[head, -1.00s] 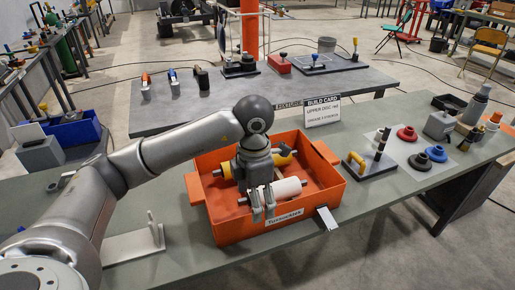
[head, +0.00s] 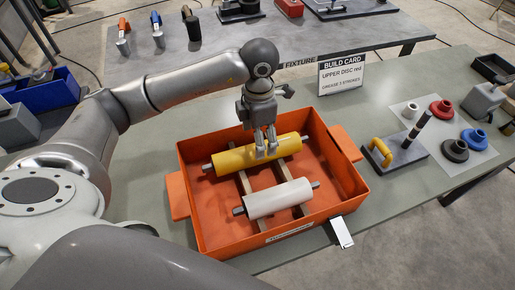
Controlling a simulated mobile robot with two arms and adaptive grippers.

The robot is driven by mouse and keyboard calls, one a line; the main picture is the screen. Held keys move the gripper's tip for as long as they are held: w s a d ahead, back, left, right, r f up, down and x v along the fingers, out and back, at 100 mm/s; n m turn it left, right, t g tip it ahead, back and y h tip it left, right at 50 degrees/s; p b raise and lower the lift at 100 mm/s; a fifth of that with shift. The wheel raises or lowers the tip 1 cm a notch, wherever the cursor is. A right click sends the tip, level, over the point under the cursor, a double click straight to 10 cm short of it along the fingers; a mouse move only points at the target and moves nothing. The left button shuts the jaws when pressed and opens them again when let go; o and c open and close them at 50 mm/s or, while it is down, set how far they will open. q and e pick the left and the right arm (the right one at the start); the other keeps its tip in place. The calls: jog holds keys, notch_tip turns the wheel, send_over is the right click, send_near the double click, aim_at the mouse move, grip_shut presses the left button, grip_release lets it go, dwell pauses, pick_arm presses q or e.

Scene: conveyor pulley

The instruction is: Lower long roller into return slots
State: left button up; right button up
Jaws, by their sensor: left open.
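A long yellow roller (head: 232,163) with grey shaft ends lies in the orange crate (head: 228,240), toward its far side. A white roller (head: 278,199) with grey shaft ends lies nearer the front. Both lie across two wooden strips (head: 251,188) in the crate. My left gripper (head: 266,151) points down at the yellow roller, right of its middle. Its fingers are open and overlap the roller in the picture; whether they touch it is unclear. My right gripper is out of view. I cannot make out any return slots.
A build card (head: 342,74) stands behind the crate. A blue bin (head: 50,95) is at left.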

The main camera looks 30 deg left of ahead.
pick_arm(q)
jog(key=shift+f, duration=0.7)
jog(key=f, duration=0.1)
jog(key=f+p, duration=0.1)
jog(key=f, duration=0.2)
jog(key=shift+s+f+p, duration=0.1)
jog(key=shift+s+p, duration=0.2)
jog(key=shift+p, duration=0.1)
jog(key=shift+f, duration=0.4)
jog(key=shift+c, duration=1.3)
grip_shut()
jog(key=shift+w+r, duration=0.25)
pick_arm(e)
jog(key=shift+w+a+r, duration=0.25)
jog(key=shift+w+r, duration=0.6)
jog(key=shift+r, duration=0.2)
